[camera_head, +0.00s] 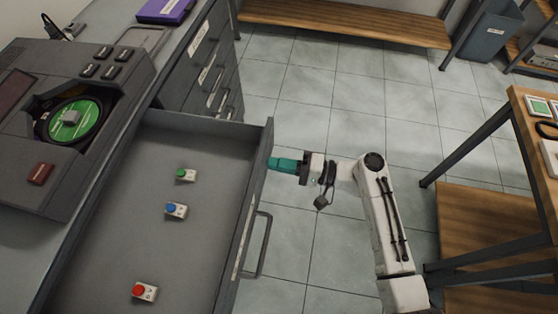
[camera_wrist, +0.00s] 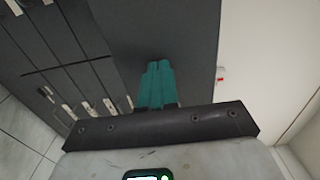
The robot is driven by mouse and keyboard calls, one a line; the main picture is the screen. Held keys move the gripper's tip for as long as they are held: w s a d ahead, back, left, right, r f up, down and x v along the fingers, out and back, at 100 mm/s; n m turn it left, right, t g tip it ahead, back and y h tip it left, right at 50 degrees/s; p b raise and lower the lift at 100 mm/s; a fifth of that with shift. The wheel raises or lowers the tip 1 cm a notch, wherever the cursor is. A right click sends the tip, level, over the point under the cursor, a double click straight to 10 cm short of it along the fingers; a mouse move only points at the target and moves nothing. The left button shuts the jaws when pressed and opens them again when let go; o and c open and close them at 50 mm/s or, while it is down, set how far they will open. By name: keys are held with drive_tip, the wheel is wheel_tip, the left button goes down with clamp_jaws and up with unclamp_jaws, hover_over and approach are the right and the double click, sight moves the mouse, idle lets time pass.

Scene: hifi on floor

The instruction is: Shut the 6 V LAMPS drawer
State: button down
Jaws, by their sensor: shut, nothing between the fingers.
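A grey drawer (camera_head: 150,190) stands pulled far out of the bench. Its front panel (camera_head: 254,170) carries a bar handle (camera_head: 263,245) and a pale label whose words I cannot read. Inside lie small white blocks with a green button (camera_head: 186,175), a blue button (camera_head: 176,210) and a red button (camera_head: 145,291). My gripper (camera_head: 275,164) has its teal fingers shut and empty. It is at the outer face of the front panel, beyond the handle, towards the panel's far end. Whether the tips touch the panel I cannot tell. The wrist view shows the shut fingers (camera_wrist: 157,76) against a dark grey surface.
A grey device with a green disc (camera_head: 76,124) sits on the bench left of the drawer. Shut drawers (camera_head: 208,75) stand beyond it. A wooden table (camera_head: 530,150) is at the right. The tiled floor (camera_head: 335,110) between is clear.

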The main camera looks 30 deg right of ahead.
sight(167, 151)
drive_tip(key=shift+a, duration=0.1)
idle(0.3)
drive_tip(key=b+x, duration=1.1)
drive_tip(key=x, duration=2)
drive_tip(key=shift+w+a+b, duration=0.2)
drive_tip(key=shift+w+b, duration=0.05)
drive_tip(key=shift+b, duration=0.1)
drive_tip(key=shift+w+a, duration=0.15)
drive_tip(key=shift+a, duration=0.05)
drive_tip(key=shift+w+r, duration=0.1)
drive_tip(key=shift+r, duration=0.15)
